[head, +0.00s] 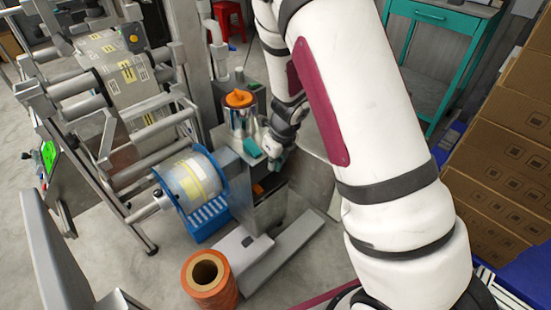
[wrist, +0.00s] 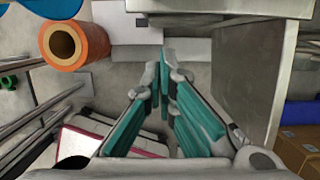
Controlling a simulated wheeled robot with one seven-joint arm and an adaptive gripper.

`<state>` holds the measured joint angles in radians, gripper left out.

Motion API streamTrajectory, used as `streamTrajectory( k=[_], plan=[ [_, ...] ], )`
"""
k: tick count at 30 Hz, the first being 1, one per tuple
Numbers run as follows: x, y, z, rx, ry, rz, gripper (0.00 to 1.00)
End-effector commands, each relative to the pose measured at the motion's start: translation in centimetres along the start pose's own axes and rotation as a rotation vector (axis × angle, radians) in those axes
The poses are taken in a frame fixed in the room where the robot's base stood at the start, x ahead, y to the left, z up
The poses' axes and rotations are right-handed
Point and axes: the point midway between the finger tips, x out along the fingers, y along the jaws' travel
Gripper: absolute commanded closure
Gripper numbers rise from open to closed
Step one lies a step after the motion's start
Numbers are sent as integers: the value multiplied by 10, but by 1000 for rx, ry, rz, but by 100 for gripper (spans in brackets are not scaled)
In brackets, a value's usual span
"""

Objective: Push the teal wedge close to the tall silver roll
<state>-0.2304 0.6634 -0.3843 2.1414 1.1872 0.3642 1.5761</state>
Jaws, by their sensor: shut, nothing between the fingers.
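The tall silver roll (head: 238,123) stands upright on top of the grey machine block, with an orange piece on its top. A small teal piece (head: 252,148), which looks like the teal wedge, lies on the same top just in front and to the right of the roll, with a small gap that is hard to judge. My gripper (head: 272,150) is shut and empty, just right of the wedge. I cannot tell whether they touch. In the wrist view my teal-padded fingers (wrist: 166,68) meet at the tips, and I cannot make out wedge or roll there.
An orange hollow roll (head: 210,283) stands on the floor at the front; the wrist view shows it too (wrist: 84,42). A clear roll with yellow labels (head: 192,182) sits in the machine left of the block. Cardboard boxes (head: 500,150) are stacked at the right.

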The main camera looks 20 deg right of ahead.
Motion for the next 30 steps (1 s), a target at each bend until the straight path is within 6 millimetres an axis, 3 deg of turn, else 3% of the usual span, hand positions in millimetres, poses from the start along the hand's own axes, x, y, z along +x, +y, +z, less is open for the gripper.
streamTrajectory(
  k=[1,9,30],
  plan=[
    [9,0,2,-3,0,0,100],
    [12,0,34,-3,0,0,100],
    [12,0,47,-1,1,0,100]
  ],
)
